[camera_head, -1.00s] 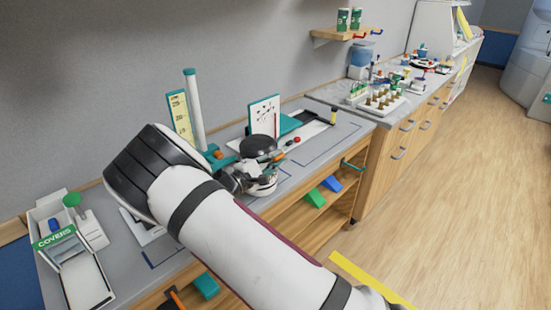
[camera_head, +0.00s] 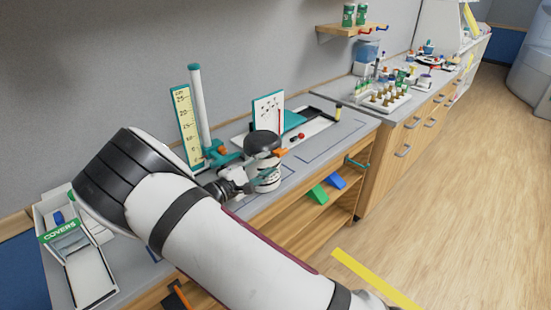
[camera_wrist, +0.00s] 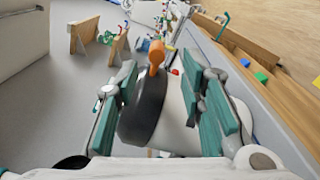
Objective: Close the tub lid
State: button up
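The tub (camera_head: 267,181) is a white round container on the grey bench, with a dark round lid (camera_head: 262,142) at its top and an orange tab (camera_head: 280,152). The lid looks tilted; I cannot tell how far it stands off the rim. In the wrist view the dark lid (camera_wrist: 138,118), orange tab (camera_wrist: 156,54) and white tub body (camera_wrist: 174,122) lie between my two teal finger pads. My gripper (camera_head: 250,184) is at the tub's near left side. In the wrist view my gripper (camera_wrist: 165,85) is open, fingers apart; contact is unclear.
A ruler board (camera_head: 184,125) and white post (camera_head: 200,110) stand behind the tub to the left. A white card (camera_head: 268,107) stands behind it. A COVERS box (camera_head: 58,236) is at far left. Bench room lies to the right, inside a marked outline (camera_head: 325,142).

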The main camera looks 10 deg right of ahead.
jog(key=shift+v, duration=2.75)
jog(key=shift+d, duration=0.1)
jog(key=s+d+r+m+g+y, duration=0.65)
jog(key=s+d+r+g, duration=0.25)
jog(key=s+d+r, duration=0.4)
jog(key=s+r+m+t+y, duration=0.2)
jog(key=s+r+y, duration=0.2)
jog(key=s, duration=0.6)
jog(key=s+d+r+m+t+y, duration=0.1)
jog(key=s+r+m+t+y, duration=0.1)
jog(key=s, duration=0.8)
jog(key=shift+s+r+m+y+b, duration=0.3)
jog(key=shift+r+m+y, duration=0.15)
jog(key=shift+r+y, duration=1)
jog(key=shift+d+r+h, duration=0.1)
jog(key=shift+r+h, duration=0.15)
jog(key=shift+h, duration=0.05)
